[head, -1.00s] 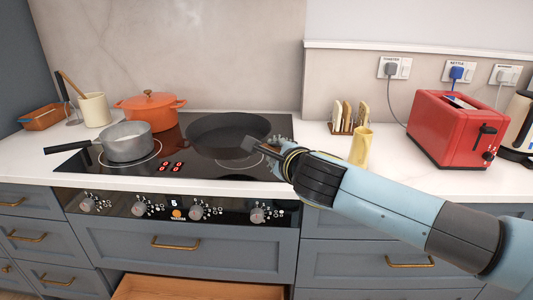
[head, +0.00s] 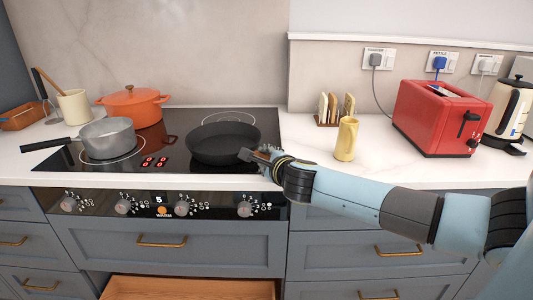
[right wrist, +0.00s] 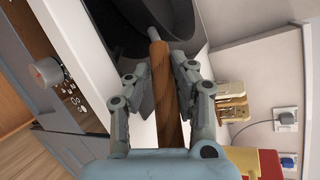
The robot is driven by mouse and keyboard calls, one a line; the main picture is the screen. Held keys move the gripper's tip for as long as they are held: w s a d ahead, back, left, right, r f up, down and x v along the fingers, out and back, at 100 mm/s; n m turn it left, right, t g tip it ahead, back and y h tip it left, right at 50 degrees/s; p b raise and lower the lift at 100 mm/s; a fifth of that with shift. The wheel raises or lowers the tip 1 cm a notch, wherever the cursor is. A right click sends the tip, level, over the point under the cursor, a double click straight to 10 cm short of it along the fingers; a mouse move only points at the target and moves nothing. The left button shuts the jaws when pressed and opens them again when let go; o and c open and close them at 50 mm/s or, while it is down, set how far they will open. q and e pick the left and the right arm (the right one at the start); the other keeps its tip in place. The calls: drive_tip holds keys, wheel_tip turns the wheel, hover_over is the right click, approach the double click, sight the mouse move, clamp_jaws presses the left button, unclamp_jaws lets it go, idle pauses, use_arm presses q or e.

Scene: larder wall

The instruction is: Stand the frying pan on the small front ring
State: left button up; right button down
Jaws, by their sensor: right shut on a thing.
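The dark frying pan (head: 222,143) is over the right front part of the black glass hob (head: 180,166), roughly level. It covers the front right ring, and a ring outline (head: 228,117) shows behind it. I cannot tell whether the pan's base touches the glass. My right gripper (head: 262,155) is shut on the pan's handle at the hob's right front edge. In the right wrist view, the brown wooden handle (right wrist: 163,90) lies between the fingers, with the pan's dark side (right wrist: 125,30) beyond. My left gripper is not in view.
A grey saucepan (head: 108,140) stands on the left front ring, and an orange casserole (head: 135,106) stands behind it. An open drawer (head: 185,288) is below.

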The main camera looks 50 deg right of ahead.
drive_tip(key=c, duration=1.1)
unclamp_jaws()
drive_tip(key=shift+c, duration=0.2)
